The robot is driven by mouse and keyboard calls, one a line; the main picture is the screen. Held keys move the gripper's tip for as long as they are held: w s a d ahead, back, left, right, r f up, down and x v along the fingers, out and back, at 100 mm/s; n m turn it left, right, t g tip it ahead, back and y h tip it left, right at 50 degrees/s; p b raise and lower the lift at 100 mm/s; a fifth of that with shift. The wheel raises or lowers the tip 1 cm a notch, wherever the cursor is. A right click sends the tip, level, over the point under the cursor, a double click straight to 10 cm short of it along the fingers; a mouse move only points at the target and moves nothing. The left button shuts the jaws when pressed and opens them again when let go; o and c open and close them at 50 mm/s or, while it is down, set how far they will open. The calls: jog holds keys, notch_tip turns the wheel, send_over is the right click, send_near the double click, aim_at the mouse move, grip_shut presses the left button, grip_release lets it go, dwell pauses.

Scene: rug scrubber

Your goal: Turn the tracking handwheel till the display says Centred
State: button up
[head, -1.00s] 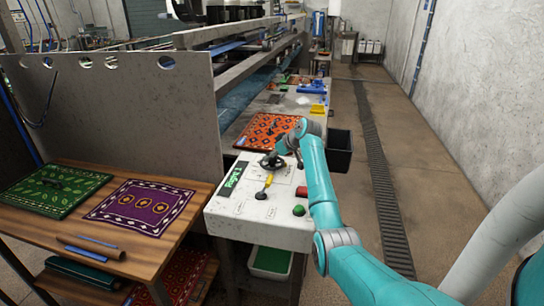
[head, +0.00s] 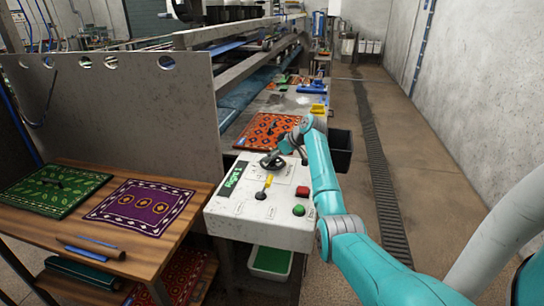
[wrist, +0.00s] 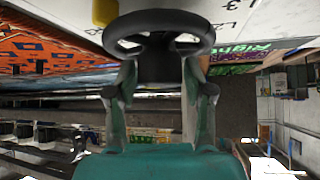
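The black tracking handwheel (head: 270,162) sits on top of the white control box (head: 243,222); its rim shows large in the wrist view (wrist: 160,24). The green-lit display (head: 235,178) on the box's left side reads "Right" and a figure too small to be sure of. "Right" also shows in the wrist view (wrist: 240,52), upside down. My gripper (wrist: 160,75) has its fingers on both sides of a dark part of the wheel at its near rim and appears shut on it. In the head view the fingertips are too small to make out.
A yellow-stemmed lever with a black knob (head: 261,194), a red button (head: 302,192) and a green button (head: 298,210) are on the box. An orange rug (head: 266,132) lies behind. A wooden table (head: 185,240) with rugs stands left.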

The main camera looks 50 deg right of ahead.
jog(key=shift+o, duration=0.4)
jog(key=v, duration=1.2)
dwell(0.3)
